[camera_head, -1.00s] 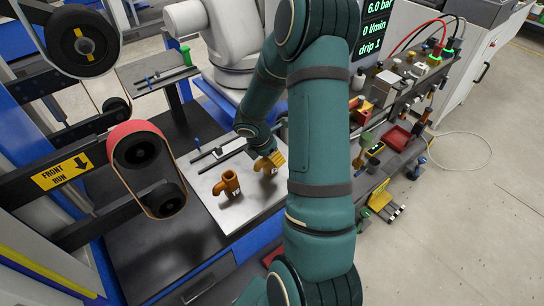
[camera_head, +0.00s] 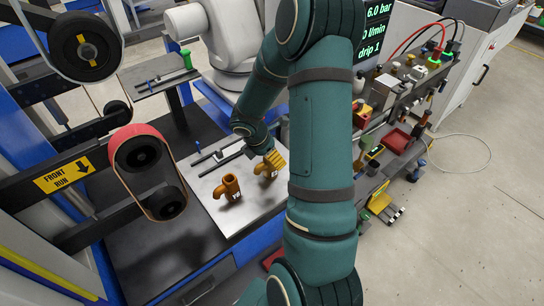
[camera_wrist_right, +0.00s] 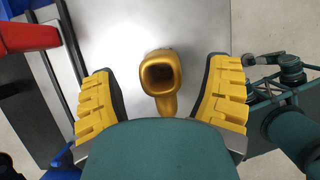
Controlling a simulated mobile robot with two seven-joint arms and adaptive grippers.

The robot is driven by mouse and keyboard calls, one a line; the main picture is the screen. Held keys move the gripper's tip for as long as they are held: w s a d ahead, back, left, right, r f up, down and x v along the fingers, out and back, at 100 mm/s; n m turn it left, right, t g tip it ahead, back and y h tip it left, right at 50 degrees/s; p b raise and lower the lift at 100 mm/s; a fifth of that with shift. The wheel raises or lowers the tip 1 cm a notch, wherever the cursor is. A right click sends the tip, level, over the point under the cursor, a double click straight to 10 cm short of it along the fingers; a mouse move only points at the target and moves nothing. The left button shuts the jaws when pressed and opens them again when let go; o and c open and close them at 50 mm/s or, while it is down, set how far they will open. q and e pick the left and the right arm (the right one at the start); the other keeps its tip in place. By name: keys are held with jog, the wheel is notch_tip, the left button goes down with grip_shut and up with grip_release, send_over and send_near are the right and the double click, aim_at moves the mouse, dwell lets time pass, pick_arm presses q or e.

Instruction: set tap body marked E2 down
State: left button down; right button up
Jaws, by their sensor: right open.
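My right gripper (camera_head: 273,160) has yellow ribbed fingers and is over the pale metal plate (camera_head: 236,216). In the right wrist view my right gripper (camera_wrist_right: 161,98) is open. One finger is on each side of a golden-brown tap body (camera_wrist_right: 163,100), with gaps between it and both fingers. In the head view this tap body (camera_head: 264,170) is partly hidden by the fingers. A second tap body (camera_head: 230,187) stands upright to the left. Their small labels are too small to read. My left gripper is not in view.
A dark rail (camera_head: 216,158) lies along the plate's back edge. A belt machine with a red roller (camera_head: 137,137) stands left. A white robot arm (camera_head: 218,38) is behind. A cluttered fixture bench (camera_head: 395,145) stands right. The front of the plate is clear.

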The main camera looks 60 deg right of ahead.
aim_at(261, 164)
jog(key=p+v, duration=0.2)
jog(key=v, duration=0.6)
jog(key=shift+r, duration=0.2)
jog(key=shift+w+a+r, duration=0.1)
jog(key=shift+a+r, duration=0.25)
jog(key=shift+r, duration=0.25)
